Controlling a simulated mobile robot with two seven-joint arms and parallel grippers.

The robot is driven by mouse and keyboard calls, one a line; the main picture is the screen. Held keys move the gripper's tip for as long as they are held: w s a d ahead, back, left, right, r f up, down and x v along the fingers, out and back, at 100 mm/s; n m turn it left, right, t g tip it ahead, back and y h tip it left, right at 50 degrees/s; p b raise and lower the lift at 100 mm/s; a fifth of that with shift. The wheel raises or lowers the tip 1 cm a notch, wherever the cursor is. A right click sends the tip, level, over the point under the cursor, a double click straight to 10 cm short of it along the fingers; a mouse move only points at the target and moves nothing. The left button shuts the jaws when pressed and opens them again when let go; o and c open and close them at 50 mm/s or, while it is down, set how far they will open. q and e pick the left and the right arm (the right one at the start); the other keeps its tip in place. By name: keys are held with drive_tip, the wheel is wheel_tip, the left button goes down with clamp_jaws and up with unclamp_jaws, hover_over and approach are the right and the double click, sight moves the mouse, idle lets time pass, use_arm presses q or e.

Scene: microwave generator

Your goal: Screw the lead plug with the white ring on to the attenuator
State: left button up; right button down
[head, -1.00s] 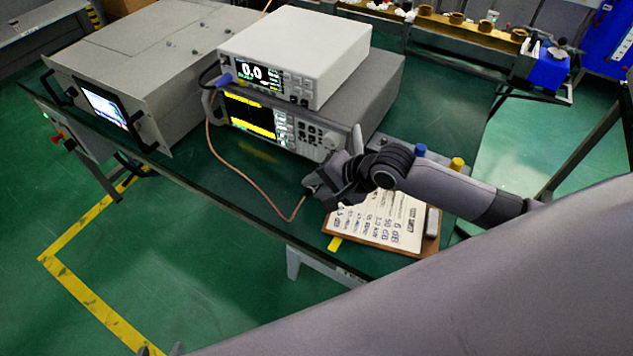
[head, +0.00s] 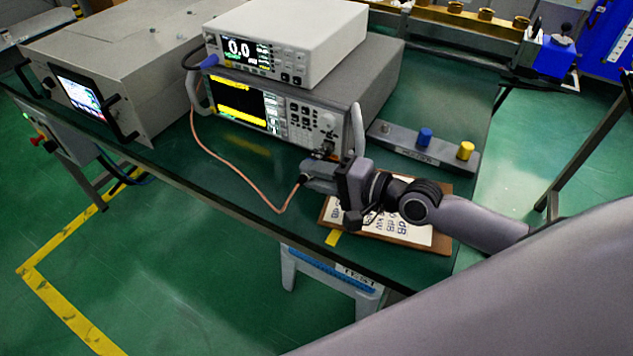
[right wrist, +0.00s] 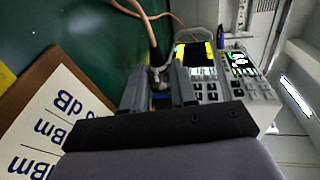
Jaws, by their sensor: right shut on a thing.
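The copper-coloured lead (head: 279,211) loops across the green table, and its end runs to my right gripper (head: 312,172). The right gripper is shut on the lead's plug, just in front of the lower right corner of the analyser. In the right wrist view the metallic plug (right wrist: 158,74) sits between the fingers. I cannot make out a white ring. A small dark and metallic fitting (head: 325,149), which may be the attenuator, sits on the analyser's front, close beyond the fingertips. I cannot tell whether plug and fitting touch. My left gripper is out of view.
The grey analyser (head: 376,90) carries a white meter (head: 330,35). A grey rack strip (head: 445,157) with a blue piece (head: 425,137) and a yellow piece (head: 466,151) lies at right. A clipboard (head: 443,243) lies under my right arm.

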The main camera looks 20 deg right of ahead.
drive_tip(key=shift+a, duration=0.1)
idle(0.4)
drive_tip(key=c, duration=0.9)
unclamp_jaws()
drive_tip(key=shift+s+d, duration=0.35)
drive_tip(key=shift+b+v, duration=0.4)
drive_tip(key=shift+v, duration=2.75)
